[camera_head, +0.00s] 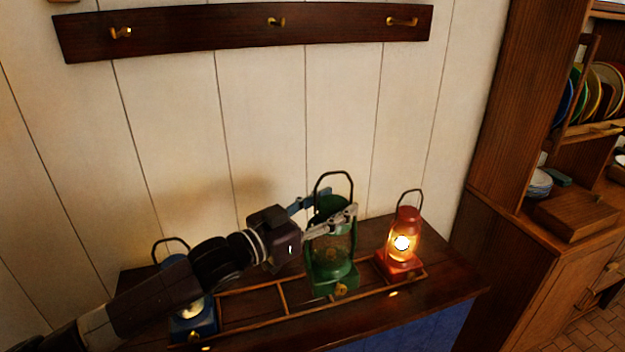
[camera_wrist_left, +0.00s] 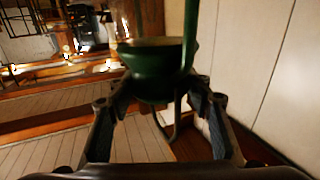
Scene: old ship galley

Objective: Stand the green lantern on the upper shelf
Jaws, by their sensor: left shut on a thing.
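The green lantern (camera_head: 333,277) is upright at the middle of the wooden rack (camera_head: 262,308), its wire handle raised. I cannot tell whether its base touches the rack. My left gripper (camera_head: 330,222) is shut on its upper body from the left. In the left wrist view the green lantern (camera_wrist_left: 158,62) is between the two fingers of my left gripper (camera_wrist_left: 155,100). At the right, a dresser has a plate shelf (camera_head: 593,131) above its counter; I cannot tell whether this is the upper shelf. My right gripper is not in view.
A lit red lantern (camera_head: 401,262) stands right of the green one. A blue lantern (camera_head: 196,325) stands left, partly hidden by my left arm. They share a dark cabinet top (camera_head: 450,288). A hook rail (camera_head: 240,27) is on the wall above. A wooden box (camera_head: 577,214) sits on the dresser counter.

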